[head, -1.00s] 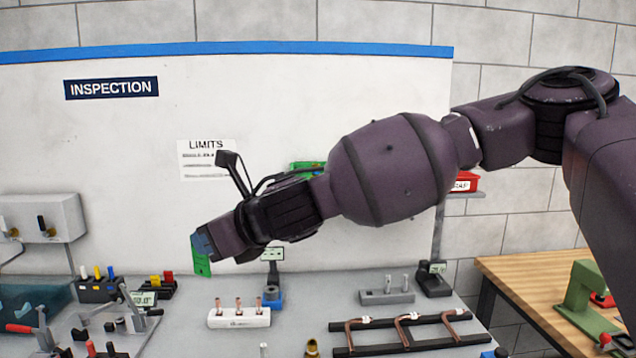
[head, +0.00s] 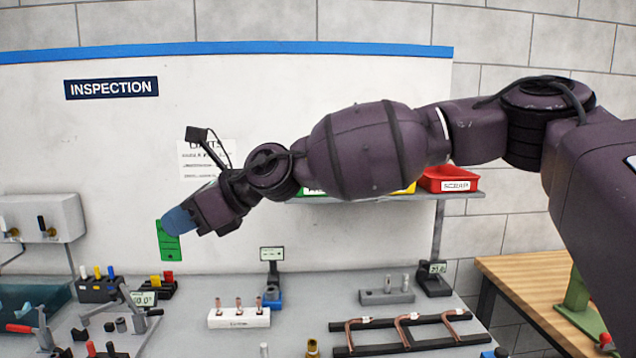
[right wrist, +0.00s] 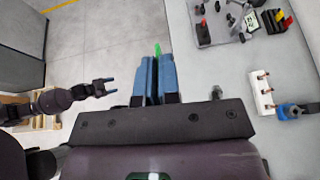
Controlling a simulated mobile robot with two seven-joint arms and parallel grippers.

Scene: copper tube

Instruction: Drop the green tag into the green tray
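My right gripper (head: 180,221) is shut on the green tag (head: 169,243), which hangs nearly upright below the blue fingertips, in front of the white board. In the right wrist view the blue fingers (right wrist: 155,80) are close together, with a green edge of the tag (right wrist: 157,49) showing beyond them. The green tray (head: 313,192) is on the shelf behind my right arm; only a sliver shows below the arm. My left gripper (right wrist: 107,86) shows in the right wrist view with its blue fingers apart and nothing between them; it is outside the head view.
The shelf (head: 370,199) also holds a red tray (head: 450,181) marked scrap and a mostly hidden yellow tray (head: 405,190). Below, the grey bench carries a white block with copper pins (head: 239,318), a black rack of bent tubes (head: 405,335) and several fixtures at left.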

